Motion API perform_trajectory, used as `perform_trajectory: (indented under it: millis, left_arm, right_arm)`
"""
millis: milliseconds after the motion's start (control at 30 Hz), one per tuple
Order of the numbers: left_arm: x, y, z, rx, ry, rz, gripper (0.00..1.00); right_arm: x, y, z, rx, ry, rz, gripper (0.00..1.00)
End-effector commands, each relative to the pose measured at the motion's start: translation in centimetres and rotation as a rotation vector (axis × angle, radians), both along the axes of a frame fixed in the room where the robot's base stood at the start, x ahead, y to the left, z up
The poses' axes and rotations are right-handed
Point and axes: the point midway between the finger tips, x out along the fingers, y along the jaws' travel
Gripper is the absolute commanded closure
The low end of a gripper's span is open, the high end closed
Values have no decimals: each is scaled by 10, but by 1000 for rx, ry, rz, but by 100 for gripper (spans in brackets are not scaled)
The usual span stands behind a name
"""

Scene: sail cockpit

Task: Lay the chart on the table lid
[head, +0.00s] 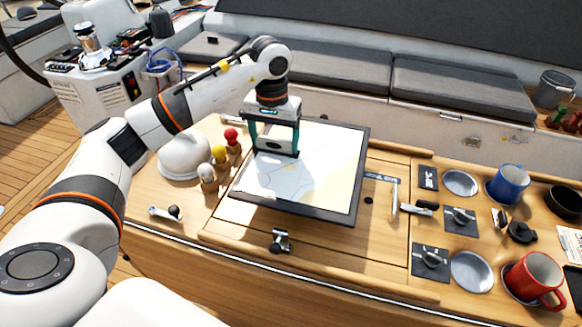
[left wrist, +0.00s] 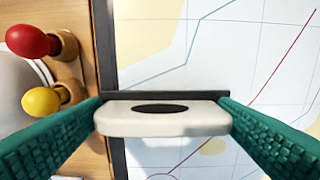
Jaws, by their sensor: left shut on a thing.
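The chart (head: 318,178) is a pale sheet with coloured areas and lines on a dark-edged board. It lies over the wooden table lid (head: 270,235) and hides much of it; I cannot tell for sure whether it touches the lid or hovers just above. My left gripper (head: 276,150) points down at the chart's left part. In the left wrist view its green fingers are shut on the chart's pale grip block (left wrist: 163,120), which has a dark oval. The chart (left wrist: 230,60) fills most of that view. My right gripper is not in view.
Red (head: 231,135), yellow (head: 219,154) and white-topped (head: 207,172) pegs and a white dome (head: 184,155) stand close left of the chart. A latch (head: 281,241) sits in front. Right are switches (head: 431,258), a blue mug (head: 508,184) and a red mug (head: 535,277).

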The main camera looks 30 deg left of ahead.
Motion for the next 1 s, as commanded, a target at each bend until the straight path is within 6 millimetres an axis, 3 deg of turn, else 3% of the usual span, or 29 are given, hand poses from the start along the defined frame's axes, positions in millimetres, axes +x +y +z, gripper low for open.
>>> perform_trajectory:
  millis: [200,300,633,933,967,1000]
  left_arm:
    - [-1,0,-36,0,4,1,48]
    - [-1,-1,-44,-1,2,0,48]
    - [-1,-1,-81,-1,2,1,48]
    - [0,0,-85,0,0,0,48]
    - [-1,0,-84,0,1,0,14]
    - [-1,0,-84,1,1,0,7]
  right_arm:
    - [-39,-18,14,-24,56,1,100]
    - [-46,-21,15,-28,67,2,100]
    - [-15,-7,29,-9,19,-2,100]
    - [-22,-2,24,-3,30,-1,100]
    - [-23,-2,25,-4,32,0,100]
    - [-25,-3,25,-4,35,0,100]
